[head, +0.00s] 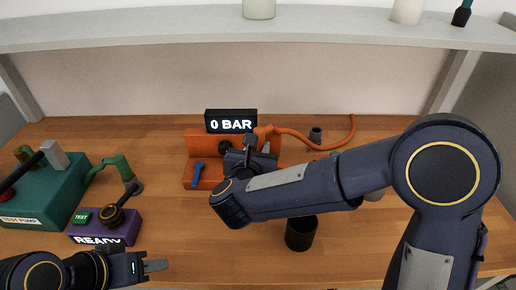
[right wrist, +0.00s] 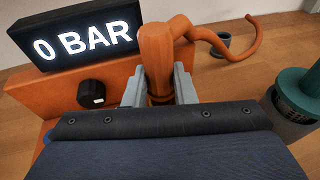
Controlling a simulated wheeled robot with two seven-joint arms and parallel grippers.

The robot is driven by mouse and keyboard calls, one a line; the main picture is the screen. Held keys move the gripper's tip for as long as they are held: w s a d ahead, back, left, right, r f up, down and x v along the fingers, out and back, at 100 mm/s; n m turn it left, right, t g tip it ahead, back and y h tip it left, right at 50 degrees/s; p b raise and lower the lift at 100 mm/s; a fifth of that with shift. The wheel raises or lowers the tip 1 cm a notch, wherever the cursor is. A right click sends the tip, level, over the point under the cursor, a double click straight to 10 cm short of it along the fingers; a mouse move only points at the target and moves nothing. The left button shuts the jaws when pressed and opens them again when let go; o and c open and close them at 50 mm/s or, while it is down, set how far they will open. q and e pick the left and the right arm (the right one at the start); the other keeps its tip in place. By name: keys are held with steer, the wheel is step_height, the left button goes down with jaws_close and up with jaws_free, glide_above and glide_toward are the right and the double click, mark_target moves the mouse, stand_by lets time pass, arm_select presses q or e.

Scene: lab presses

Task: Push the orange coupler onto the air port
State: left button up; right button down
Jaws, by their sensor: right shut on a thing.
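The orange coupler (right wrist: 157,62) stands between the two grey fingers of my right gripper (right wrist: 163,88) in the right wrist view. The fingers are shut on it. It also shows in the head view (head: 262,131), just above the orange press block (head: 203,144). The orange hose (head: 294,134) runs from it to the right. The air port is hidden by the coupler and my gripper, so I cannot tell whether the two touch. My left gripper (head: 155,266) is low at the left, away from the block; its finger gap cannot be made out.
A display (head: 231,121) reading 0 BAR stands behind the block. A black knob (right wrist: 91,94) and blue lever (head: 197,174) are on the block. The green test pump (head: 45,195) and purple READY box (head: 104,229) are left. A black cup (head: 300,234) stands in front.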

steer(key=shift+f+b, duration=0.9)
steer(key=shift+b, duration=0.25)
steer(key=c, duration=1.1)
jaws_free()
steer(key=b+v, duration=0.1)
steer(key=v, duration=0.7)
steer(key=shift+w, duration=0.1)
